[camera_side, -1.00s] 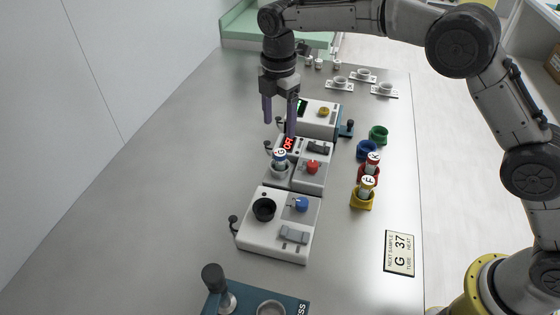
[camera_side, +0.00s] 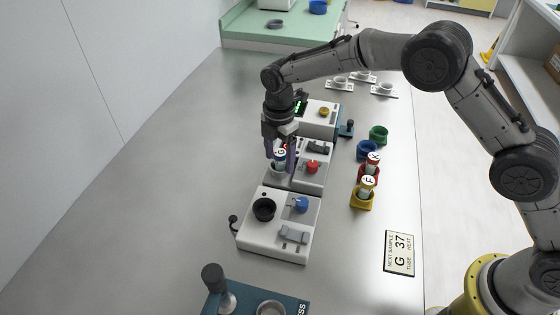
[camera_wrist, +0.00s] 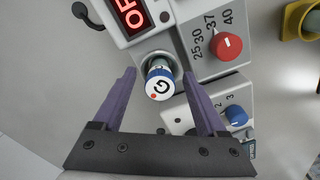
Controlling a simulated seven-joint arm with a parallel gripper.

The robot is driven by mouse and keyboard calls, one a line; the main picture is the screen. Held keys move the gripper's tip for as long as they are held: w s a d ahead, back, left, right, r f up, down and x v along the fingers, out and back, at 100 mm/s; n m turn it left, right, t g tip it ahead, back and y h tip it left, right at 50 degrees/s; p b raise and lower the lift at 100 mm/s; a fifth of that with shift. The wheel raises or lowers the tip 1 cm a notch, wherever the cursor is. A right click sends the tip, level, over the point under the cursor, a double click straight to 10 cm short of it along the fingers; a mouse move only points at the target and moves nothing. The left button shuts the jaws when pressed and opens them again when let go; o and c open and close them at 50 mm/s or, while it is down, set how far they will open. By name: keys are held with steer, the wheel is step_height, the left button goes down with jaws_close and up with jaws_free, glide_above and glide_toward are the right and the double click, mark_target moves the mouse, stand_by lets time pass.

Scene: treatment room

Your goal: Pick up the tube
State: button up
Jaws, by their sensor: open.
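The tube marked G (camera_side: 281,154), with a blue and white cap, stands in a round well of the white heater unit (camera_side: 312,183). In the wrist view the tube (camera_wrist: 159,82) shows its white top with a letter G and a red dot. My gripper (camera_side: 280,165) is down at the tube, its purple fingers to either side of it. In the wrist view my gripper (camera_wrist: 158,76) is open, with a gap between each finger and the tube. The heater's display (camera_wrist: 130,14) glows red and seems to read OFF.
A white unit with a black well (camera_side: 264,209) is in front. Tubes K (camera_side: 373,158) and F (camera_side: 368,181) stand in red and yellow holders at the right. A sign (camera_side: 399,253) reads G 37. The left of the table is clear.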

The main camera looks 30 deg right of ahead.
jaws_close()
stand_by(0.3)
steer(key=shift+r, duration=0.15)
